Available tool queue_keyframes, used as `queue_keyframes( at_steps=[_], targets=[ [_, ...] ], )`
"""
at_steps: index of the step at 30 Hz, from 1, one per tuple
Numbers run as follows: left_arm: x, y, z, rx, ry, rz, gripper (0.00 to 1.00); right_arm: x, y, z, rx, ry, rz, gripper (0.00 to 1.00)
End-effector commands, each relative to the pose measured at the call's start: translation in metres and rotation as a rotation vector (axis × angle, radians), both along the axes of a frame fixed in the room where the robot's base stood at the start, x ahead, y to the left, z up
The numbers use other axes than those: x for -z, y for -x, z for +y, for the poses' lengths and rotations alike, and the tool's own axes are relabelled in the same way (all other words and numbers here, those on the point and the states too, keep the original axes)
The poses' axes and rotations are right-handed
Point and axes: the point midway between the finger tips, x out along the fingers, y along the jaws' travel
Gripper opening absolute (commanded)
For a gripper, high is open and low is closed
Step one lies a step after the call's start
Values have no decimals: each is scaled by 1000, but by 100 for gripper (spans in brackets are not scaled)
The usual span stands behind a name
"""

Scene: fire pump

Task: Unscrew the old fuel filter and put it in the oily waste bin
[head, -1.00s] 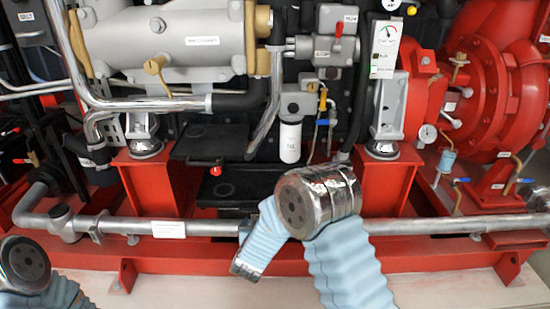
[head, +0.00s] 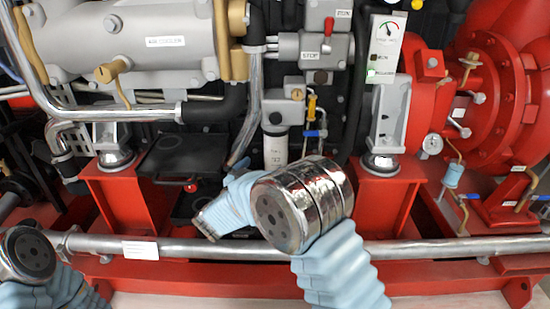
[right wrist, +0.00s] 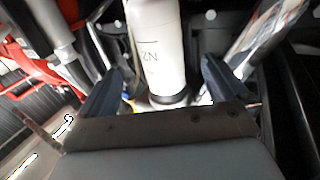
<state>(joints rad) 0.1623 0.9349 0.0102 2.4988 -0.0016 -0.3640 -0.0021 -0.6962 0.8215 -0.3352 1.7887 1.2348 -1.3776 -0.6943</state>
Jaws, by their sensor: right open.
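The old fuel filter (head: 276,149) is a white cylinder hanging upright under a grey filter head (head: 280,108) in the middle of the head view. In the right wrist view the white filter (right wrist: 155,45), with dark lettering, shows between the fingers of my right gripper (right wrist: 162,70). The fingers are open, one on each side, with gaps visible. In the head view my right forearm hides the area below the filter, and the fingertips are not clear there. My left gripper is out of view. No oily waste bin is identifiable.
A black tray (head: 184,154) lies left of the filter. A blue-handled valve (head: 312,134) and thin pipes stand close on its right. A shiny pipe (head: 246,115) runs close on its left. A grey horizontal pipe (head: 200,247) crosses below, along the red frame (head: 185,279).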

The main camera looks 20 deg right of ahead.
Motion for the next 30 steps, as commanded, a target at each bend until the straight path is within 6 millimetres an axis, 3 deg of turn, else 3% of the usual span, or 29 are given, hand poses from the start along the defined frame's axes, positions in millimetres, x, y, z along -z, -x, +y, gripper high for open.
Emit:
queue_keyframes(
  at_steps=[19,30],
  targets=[
    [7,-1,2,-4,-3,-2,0,1,-58,-53,0,0,0,100],
    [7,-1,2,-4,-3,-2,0,1,-62,-57,-1,0,1,100]
  ],
)
